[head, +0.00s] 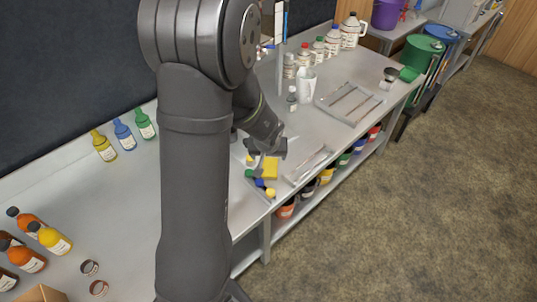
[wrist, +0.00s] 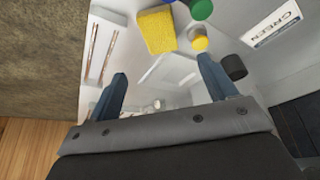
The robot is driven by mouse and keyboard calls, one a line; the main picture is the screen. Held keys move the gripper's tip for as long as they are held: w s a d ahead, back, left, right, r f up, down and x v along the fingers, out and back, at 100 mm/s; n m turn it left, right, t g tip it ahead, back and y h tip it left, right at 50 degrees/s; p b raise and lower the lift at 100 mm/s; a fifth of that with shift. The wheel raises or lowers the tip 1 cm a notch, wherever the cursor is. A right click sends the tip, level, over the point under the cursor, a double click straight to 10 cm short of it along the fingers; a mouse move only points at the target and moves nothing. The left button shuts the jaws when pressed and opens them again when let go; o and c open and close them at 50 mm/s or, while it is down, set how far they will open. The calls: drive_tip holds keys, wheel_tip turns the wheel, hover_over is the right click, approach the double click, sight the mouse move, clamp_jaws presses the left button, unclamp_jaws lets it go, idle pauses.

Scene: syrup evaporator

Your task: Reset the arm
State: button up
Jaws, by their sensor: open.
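My gripper (head: 266,147) is above the grey bench (head: 120,205), close to a yellow sponge (head: 270,167) and small coloured caps. In the wrist view my gripper (wrist: 168,92) has its two blue-grey fingers spread wide apart, with nothing held between them. The yellow sponge also shows in the wrist view (wrist: 157,31), beyond the fingertips. My arm covers the middle of the head view and hides part of the bench behind it.
A tray with thin rods (head: 348,103) lies at the right, with bottles and jugs (head: 351,30) behind. Coloured buckets (head: 285,208) sit on the lower shelf.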

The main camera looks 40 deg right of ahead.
sight(269, 167)
idle(0.4)
drive_tip(key=x, duration=1.2)
drive_tip(key=shift+f, duration=0.3)
drive_tip(key=shift+r, duration=0.25)
